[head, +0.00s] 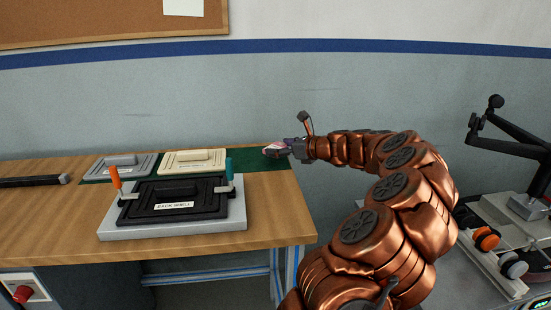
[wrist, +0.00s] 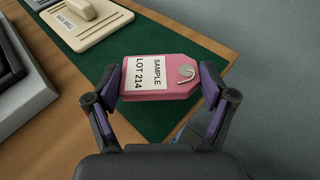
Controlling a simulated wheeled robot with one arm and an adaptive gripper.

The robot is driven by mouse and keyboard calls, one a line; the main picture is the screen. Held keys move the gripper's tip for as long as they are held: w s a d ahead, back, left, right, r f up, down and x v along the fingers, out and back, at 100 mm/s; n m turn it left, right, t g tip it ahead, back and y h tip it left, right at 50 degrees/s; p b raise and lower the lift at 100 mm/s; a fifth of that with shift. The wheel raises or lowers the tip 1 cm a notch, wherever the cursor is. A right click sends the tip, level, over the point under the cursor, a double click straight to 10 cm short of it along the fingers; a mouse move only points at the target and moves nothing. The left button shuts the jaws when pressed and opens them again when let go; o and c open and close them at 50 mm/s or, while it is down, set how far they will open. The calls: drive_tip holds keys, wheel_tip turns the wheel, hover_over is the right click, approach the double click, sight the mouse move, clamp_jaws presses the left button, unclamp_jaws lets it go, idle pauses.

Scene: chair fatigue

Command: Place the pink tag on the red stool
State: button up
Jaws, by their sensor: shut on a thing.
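The pink tag (wrist: 176,90) shows in the wrist view, with a white label reading "SAMPLE LOT 214" and a metal hook or ring at its right end. My gripper (wrist: 160,85) is shut on the tag, one finger at each end. In the head view my gripper (head: 277,151) is at the right end of the wooden table, over or just above the green mat (head: 277,158); I cannot tell the exact height. The tag (head: 270,150) is small there and partly hidden by the fingers. No red stool is visible in either view.
The table (head: 270,205) holds a black "BACK SHELL" part (head: 150,208) in a pale fixture (head: 125,230) with orange and teal handled clamps. A cream plate (head: 190,167) and a grey plate (head: 105,170) lie behind. A machine (head: 510,205) with a dark arm stands at right.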

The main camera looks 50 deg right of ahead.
sight(276, 163)
drive_tip(key=shift+w+a, duration=0.2)
drive_tip(key=shift+w, duration=0.05)
drive_tip(key=shift+w+a+f, duration=0.1)
drive_tip(key=shift+w+f, duration=0.05)
drive_tip(key=shift+f, duration=0.75)
drive_tip(key=shift+w+a+f, duration=0.1)
drive_tip(key=shift+f, duration=0.8)
drive_tip(key=shift+f, duration=0.1)
drive_tip(key=o, duration=1)
drive_tip(key=shift+c, duration=0.2)
